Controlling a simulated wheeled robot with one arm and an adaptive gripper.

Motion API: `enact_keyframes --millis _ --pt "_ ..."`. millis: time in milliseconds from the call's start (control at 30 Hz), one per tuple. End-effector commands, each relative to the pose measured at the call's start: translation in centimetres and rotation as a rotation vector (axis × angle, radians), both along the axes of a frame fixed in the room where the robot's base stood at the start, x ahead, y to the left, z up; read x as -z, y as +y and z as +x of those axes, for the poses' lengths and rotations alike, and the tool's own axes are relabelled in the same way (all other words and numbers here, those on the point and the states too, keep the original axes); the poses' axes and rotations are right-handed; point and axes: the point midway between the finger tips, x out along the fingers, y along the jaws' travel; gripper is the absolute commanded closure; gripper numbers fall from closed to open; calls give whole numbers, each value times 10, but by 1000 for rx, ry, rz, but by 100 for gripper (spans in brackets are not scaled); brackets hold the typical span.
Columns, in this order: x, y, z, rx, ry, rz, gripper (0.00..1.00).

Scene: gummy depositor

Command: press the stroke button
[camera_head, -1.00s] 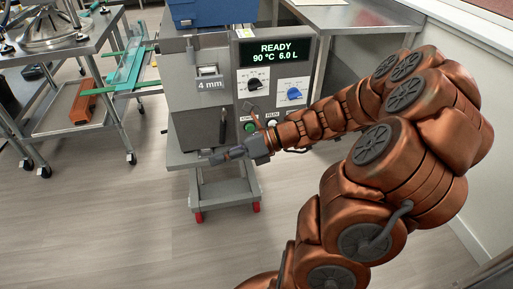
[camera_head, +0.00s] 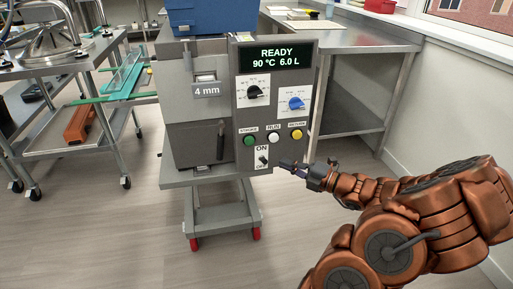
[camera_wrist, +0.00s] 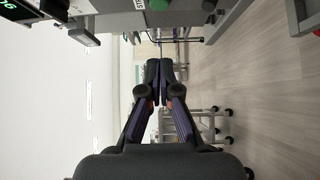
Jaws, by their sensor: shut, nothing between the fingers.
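The depositor's control panel (camera_head: 272,110) faces me in the head view. The green stroke button (camera_head: 249,140) is at the left of a row of three, under a label reading STROKE. It also shows as a green disc at the top of the wrist view (camera_wrist: 158,5). My gripper (camera_head: 283,163) is shut and empty, right of the ON/OFF switch and below and right of the stroke button. Its fingers (camera_wrist: 160,72) point forward, together, in the wrist view. I cannot tell from the head view how far the tips are from the panel.
A white RUN button (camera_head: 273,137) and a yellow RETURN button (camera_head: 296,135) are beside the green one. The ON/OFF switch (camera_head: 262,159) and two knobs share the panel. A dark handle (camera_head: 221,141) stands left of it. A steel table (camera_head: 350,40) is behind at right.

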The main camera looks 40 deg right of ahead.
Motion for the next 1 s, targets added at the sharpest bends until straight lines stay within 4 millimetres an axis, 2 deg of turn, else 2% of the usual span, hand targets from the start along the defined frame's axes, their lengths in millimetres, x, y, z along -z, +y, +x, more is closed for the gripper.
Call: enact_keyframes --millis 267,1000 --pt "0 8 17 -4 -3 -2 100" --pt "1 40 95 -3 -2 -2 100"
